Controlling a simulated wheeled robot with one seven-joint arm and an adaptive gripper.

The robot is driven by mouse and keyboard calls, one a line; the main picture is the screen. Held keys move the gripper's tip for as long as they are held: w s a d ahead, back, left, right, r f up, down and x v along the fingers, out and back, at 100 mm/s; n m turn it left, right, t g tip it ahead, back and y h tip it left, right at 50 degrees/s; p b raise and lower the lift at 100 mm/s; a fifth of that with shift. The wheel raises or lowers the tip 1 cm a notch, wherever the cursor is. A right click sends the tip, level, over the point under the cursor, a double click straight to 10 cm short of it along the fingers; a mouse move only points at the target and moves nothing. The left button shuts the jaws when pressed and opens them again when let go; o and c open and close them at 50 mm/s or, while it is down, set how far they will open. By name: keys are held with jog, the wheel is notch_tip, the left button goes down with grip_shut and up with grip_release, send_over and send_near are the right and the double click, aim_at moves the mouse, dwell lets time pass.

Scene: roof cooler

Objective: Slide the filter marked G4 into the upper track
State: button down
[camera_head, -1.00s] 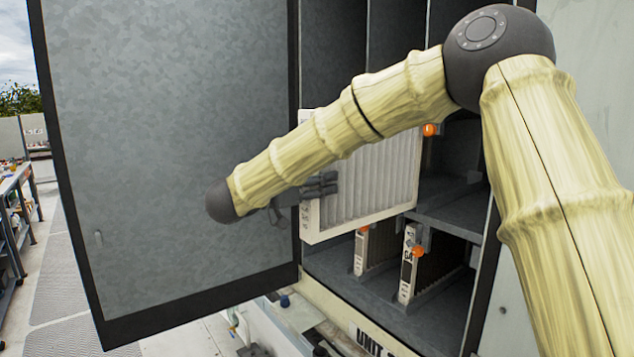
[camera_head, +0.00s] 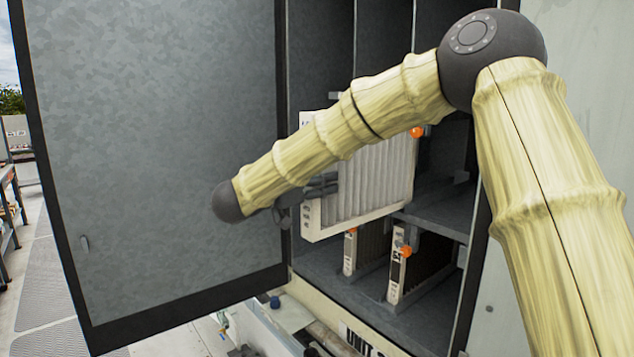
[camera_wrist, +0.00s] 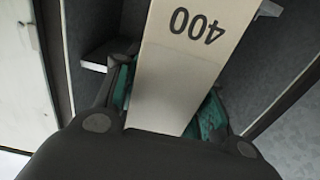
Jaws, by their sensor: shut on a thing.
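A white pleated filter (camera_head: 370,185) stands upright at the upper compartment of the open cabinet, partly behind my arm. Its pale front edge carries a label too small to read in the head view. My gripper (camera_head: 318,188) is shut on this front edge, left of the pleats. In the wrist view, the fingers (camera_wrist: 165,105) hold a pale edge strip (camera_wrist: 185,60) printed "400". The upper track (camera_head: 440,205) shows as a grey shelf right of the filter, with an orange knob (camera_head: 417,131) above. How far the filter sits in the track is hidden.
Two dark filters stand in the lower compartment, a left one (camera_head: 350,252) and a right one (camera_head: 396,275), each with an orange knob near its top. The open cabinet door (camera_head: 160,160) fills the left. Tall dividers stand above.

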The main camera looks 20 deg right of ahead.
jog(key=shift+x, duration=1.35)
jog(key=shift+w+d+p, duration=0.1)
jog(key=shift+d+p, duration=0.2)
jog(key=p, duration=0.2)
send_near(389, 168)
jog(key=shift+w+a+f, duration=0.15)
jog(key=shift+w+a, duration=0.7)
jog(key=shift+a, duration=0.1)
dwell(0.8)
jog(key=shift+d, duration=0.2)
dwell(0.4)
jog(key=shift+p+x, duration=0.45)
jog(key=shift+x, duration=3)
jog(key=shift+w+f, duration=0.1)
jog(key=shift+f, duration=0.1)
jog(key=shift+p+x, duration=0.6)
jog(key=shift+x, duration=2.9)
jog(key=shift+f, duration=0.1)
